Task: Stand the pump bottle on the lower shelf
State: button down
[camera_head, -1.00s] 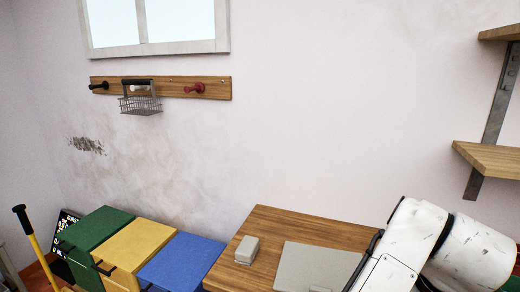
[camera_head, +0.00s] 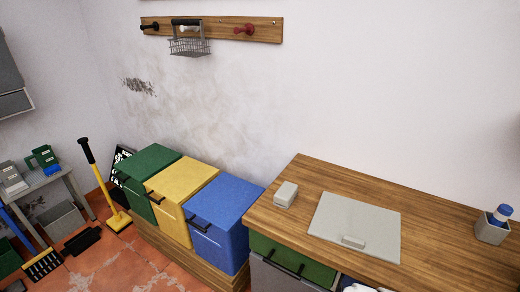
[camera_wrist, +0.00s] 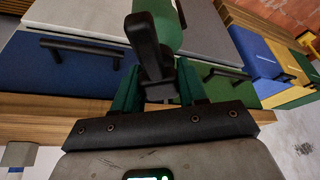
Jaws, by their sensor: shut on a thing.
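In the wrist view my gripper (camera_wrist: 160,88) is shut on a green thing with a black angular part, which looks like the pump bottle (camera_wrist: 165,28). Its green body runs out of the top of the picture, and the black part lies close to the fingers. Its far end is out of view. The gripper does not show in the head view, and the lower shelf is not seen in either current view.
A wooden worktop (camera_head: 440,215) carries a small grey box (camera_head: 286,194), a flat grey panel (camera_head: 355,228) and a grey holder (camera_head: 490,231) with a blue-and-white item. Green, yellow and blue bins (camera_head: 218,215) stand left. A wire basket (camera_head: 190,46) hangs on the wall rail.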

jog(key=a+f+n, duration=0.1)
jog(key=a+f, duration=0.2)
jog(key=f, duration=0.3)
jog(key=shift+a+f, duration=0.25)
jog(key=shift+a, duration=0.1)
jog(key=shift+s, duration=0.1)
dwell(0.4)
dwell(0.7)
